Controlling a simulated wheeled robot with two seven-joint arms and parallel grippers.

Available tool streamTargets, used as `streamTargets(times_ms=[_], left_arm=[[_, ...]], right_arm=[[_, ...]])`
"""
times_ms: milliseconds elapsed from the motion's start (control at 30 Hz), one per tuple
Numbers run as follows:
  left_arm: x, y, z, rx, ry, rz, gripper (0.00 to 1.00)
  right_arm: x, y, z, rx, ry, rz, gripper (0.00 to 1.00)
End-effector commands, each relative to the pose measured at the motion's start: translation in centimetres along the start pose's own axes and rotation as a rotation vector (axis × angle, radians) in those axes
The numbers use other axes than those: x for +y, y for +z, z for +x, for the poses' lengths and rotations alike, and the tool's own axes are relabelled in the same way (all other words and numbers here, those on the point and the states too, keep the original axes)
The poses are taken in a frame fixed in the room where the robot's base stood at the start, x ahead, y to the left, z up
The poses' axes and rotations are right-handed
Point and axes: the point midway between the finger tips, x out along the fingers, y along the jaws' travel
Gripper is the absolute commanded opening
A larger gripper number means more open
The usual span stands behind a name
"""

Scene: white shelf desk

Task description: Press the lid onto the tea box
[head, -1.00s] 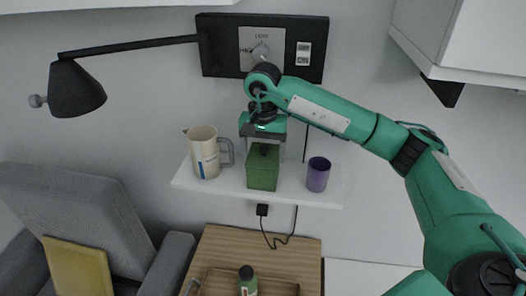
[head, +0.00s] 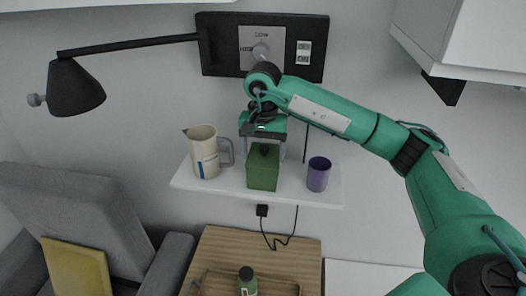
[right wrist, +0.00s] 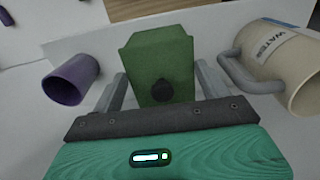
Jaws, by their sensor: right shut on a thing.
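The green tea box (head: 262,178) stands upright on the white wall shelf. Its green lid (head: 264,152), with a dark round knob, is at its top; the knob also shows in the right wrist view (right wrist: 161,90). My right gripper (head: 264,149) comes down from above, with one finger on each side of the lid. It is shut on the lid; the fingers also flank it in the right wrist view (right wrist: 161,84). The seam between lid and box is too small to tell whether a gap is left. My left gripper is not in view.
A beige water pitcher (head: 204,152) stands left of the box and a purple cup (head: 318,174) right of it, both on the shelf (head: 222,188). A black wall panel (head: 223,45) is behind my wrist. A dark lamp (head: 76,90) hangs at left.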

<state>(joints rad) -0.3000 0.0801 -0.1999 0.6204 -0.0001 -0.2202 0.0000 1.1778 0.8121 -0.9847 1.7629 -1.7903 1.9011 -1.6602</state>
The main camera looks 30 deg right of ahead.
Motion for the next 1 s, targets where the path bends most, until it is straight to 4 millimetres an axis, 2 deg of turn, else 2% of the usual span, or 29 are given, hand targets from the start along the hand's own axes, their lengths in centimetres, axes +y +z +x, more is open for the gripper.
streamTargets(times_ms=[267, 300, 400, 767, 1000], left_arm=[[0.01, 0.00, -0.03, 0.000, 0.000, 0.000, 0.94], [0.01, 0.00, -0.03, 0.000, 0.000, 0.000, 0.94], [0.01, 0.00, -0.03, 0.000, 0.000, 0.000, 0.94], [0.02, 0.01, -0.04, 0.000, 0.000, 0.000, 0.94], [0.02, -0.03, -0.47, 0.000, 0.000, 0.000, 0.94]], right_arm=[[0.00, 0.00, -0.05, 0.000, 0.000, 0.000, 0.55], [0.00, -0.01, -0.05, 0.000, 0.000, 0.000, 0.79], [0.00, 0.00, -0.05, 0.000, 0.000, 0.000, 0.99], [0.00, 0.00, -0.06, 0.000, 0.000, 0.000, 1.00], [-0.03, -0.01, -1.02, 0.000, -0.001, 0.000, 1.00]])
